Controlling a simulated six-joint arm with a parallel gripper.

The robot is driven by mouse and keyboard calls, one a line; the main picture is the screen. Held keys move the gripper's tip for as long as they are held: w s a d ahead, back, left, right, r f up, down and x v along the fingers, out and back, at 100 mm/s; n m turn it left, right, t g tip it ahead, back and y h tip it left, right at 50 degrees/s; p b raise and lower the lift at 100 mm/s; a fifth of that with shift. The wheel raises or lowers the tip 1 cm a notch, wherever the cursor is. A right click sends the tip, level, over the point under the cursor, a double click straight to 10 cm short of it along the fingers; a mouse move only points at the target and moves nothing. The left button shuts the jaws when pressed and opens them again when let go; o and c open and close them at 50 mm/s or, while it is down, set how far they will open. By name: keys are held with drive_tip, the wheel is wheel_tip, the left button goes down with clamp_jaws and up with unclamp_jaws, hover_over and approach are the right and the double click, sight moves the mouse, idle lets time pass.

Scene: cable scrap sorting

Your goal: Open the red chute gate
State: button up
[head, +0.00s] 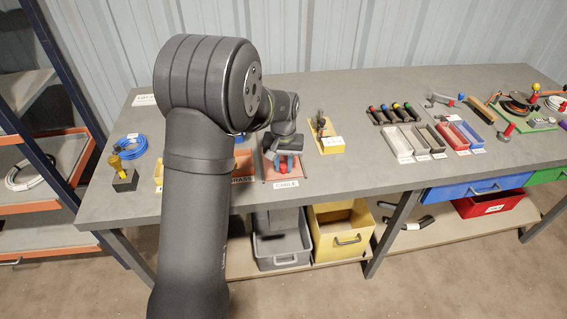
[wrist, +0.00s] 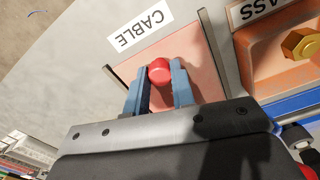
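The chute gate labelled CABLE is a flat salmon-red panel (head: 268,170) at the front of the bench; it fills the middle of the wrist view (wrist: 204,65). A round red knob (wrist: 160,70) stands on it. My gripper (wrist: 161,76) has blue fingers, one on each side of the knob, and looks shut on it with little or no gap. In the head view my gripper (head: 283,165) is low over the panel, which lies flat in its frame and looks closed. My arm and gripper hide part of the panel.
The BRASS chute (wrist: 270,52) with a brass hex piece lies beside the panel. A yellow tray (head: 331,147) stands to the right. A grey bin (head: 283,262) and a yellow bin (head: 343,241) stand below the bench. The bench top (head: 355,165) right of the CABLE label is clear.

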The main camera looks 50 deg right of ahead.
clamp_jaws()
drive_tip(key=w+d, duration=0.7)
drive_tip(key=d, duration=0.1)
drive_tip(key=shift+w+r, duration=0.1)
drive_tip(key=shift+w, duration=0.25)
drive_tip(key=o, duration=0.8)
unclamp_jaws()
drive_tip(key=shift+a, duration=0.1)
drive_tip(key=shift+c, duration=0.2)
wheel_tip(320, 180, up, 17)
drive_tip(key=shift+r, duration=0.2)
drive_tip(key=shift+f, duration=0.1)
